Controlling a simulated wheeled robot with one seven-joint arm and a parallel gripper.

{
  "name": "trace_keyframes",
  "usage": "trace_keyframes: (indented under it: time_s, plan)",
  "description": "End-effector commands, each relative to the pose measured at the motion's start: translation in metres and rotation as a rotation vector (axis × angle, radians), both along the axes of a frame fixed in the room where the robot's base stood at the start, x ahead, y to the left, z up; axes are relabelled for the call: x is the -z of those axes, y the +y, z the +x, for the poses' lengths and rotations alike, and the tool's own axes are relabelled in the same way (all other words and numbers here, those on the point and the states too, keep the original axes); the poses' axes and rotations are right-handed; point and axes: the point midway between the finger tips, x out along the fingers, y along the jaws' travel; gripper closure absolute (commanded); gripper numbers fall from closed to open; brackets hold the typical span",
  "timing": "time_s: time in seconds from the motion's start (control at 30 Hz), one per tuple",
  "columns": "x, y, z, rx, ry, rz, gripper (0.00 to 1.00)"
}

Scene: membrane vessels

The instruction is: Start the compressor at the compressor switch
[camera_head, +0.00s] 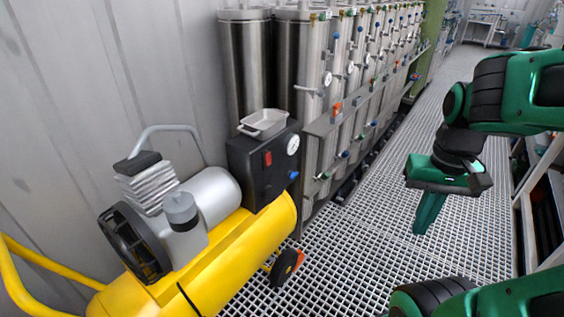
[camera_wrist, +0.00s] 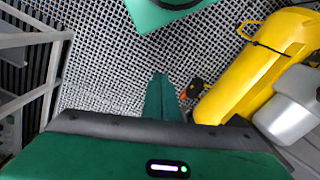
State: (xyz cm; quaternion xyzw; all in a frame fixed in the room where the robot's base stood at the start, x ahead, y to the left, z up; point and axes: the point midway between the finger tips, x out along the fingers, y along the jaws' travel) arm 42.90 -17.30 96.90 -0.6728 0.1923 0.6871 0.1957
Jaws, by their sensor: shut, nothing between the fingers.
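The compressor has a yellow tank (camera_head: 228,258) and a grey motor with a finned cylinder, and stands at the lower left in the head view. Its black control box (camera_head: 262,168) carries a red switch (camera_head: 268,158), a white round gauge (camera_head: 293,145) and a blue knob. The yellow tank (camera_wrist: 255,75) also shows at the right of the wrist view, where the switch is not visible. My gripper (camera_head: 423,228) hangs over the grating well to the right of the control box, pointing down. Its green fingers (camera_wrist: 161,95) are together and empty in the wrist view.
A light grey tray (camera_head: 264,123) sits on top of the control box. A row of steel vessels (camera_head: 325,90) with valves stands behind it. The grating floor (camera_head: 370,240) is open between compressor and gripper. Shelving (camera_head: 545,175) stands close on the right.

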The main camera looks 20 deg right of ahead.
Motion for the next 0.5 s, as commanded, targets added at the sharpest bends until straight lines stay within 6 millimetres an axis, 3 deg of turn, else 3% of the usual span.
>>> trace_keyframes:
  time_s: [0.27,0.37,0.5]
  plan:
    - [-0.003,0.0,-0.006,-0.006,-0.019,-0.003,1.0]
    - [0.003,-0.007,0.014,-0.023,-0.035,-0.01,1.0]
    - [0.022,-0.008,0.062,-0.064,-0.085,-0.004,1.0]
